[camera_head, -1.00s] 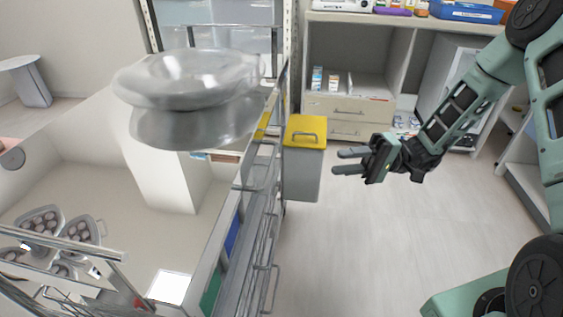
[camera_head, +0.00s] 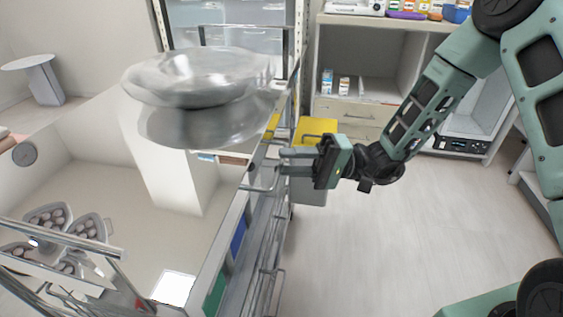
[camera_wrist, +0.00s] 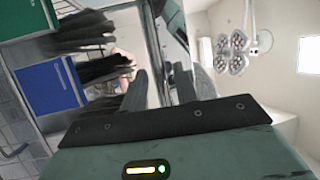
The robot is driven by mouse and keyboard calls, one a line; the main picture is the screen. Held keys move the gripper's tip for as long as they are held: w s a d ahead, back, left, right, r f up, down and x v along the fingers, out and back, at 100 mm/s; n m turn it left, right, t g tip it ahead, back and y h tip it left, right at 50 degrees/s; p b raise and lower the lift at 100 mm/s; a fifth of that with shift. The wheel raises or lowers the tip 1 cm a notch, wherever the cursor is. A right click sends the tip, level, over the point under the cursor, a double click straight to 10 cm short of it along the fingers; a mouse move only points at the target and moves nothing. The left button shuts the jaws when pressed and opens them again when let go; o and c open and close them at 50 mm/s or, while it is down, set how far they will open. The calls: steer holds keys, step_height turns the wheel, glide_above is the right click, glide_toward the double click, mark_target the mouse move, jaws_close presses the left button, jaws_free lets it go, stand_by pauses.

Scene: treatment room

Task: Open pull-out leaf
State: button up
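The metal cart (camera_head: 237,205) stands on the left, its side facing right. Wire pull handles stick out along that side; the upper one (camera_head: 262,187) is closest to my gripper. I cannot tell for certain which part is the pull-out leaf. My gripper (camera_head: 281,163) points left, its two fingers apart, with the tips beside the upper handle. Whether they touch or straddle it is unclear. In the wrist view my gripper (camera_wrist: 168,82) shows dark fingers with a gap and shiny metal behind.
Shiny metal bowls (camera_head: 195,80) stand on the mirror-like cart top. A yellow-lidded bin (camera_head: 318,128) is behind my gripper. A shelf unit with drawers (camera_head: 345,110) stands at the back. The floor (camera_head: 400,240) right of the cart is clear.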

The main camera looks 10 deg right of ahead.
steer(key=shift+a+r, duration=0.2)
steer(key=shift+a, duration=0.8)
